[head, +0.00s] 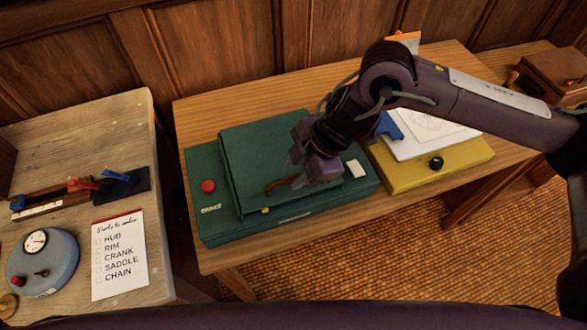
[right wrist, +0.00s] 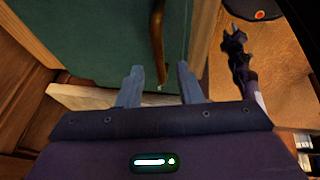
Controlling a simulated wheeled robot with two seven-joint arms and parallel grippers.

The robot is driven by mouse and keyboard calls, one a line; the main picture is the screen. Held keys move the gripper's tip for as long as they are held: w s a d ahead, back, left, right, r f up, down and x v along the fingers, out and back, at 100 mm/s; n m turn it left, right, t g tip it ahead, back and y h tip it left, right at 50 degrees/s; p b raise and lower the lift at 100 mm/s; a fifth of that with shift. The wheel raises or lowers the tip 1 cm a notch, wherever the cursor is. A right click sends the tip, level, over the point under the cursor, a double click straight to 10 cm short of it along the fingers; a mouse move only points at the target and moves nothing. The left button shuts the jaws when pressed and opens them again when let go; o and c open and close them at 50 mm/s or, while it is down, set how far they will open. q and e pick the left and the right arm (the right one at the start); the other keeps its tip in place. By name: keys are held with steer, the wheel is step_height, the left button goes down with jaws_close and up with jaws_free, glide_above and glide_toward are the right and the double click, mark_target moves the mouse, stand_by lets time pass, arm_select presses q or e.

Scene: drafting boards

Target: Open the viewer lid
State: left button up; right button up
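The viewer is a green case (head: 220,222) on the desk, with a flat green lid (head: 255,150) lying shut on top. A brown curved handle (head: 281,184) sits on the lid near its front edge; it also shows in the right wrist view (right wrist: 157,45). My right gripper (head: 305,180) is over the front of the lid, right at the handle. In the right wrist view its two fingers (right wrist: 158,85) are apart, with the handle's near end showing in the gap. I cannot tell if they touch it. My left gripper does not show in the head view.
A red button (head: 208,186) sits left of the lid. A yellow case (head: 405,178) with white sheets (head: 420,145) stands close on the right. A left-hand table holds a checklist (head: 119,255) and a blue round device (head: 45,265). The desk's front left strip is clear.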

steer(key=shift+x, duration=0.8)
jaws_close()
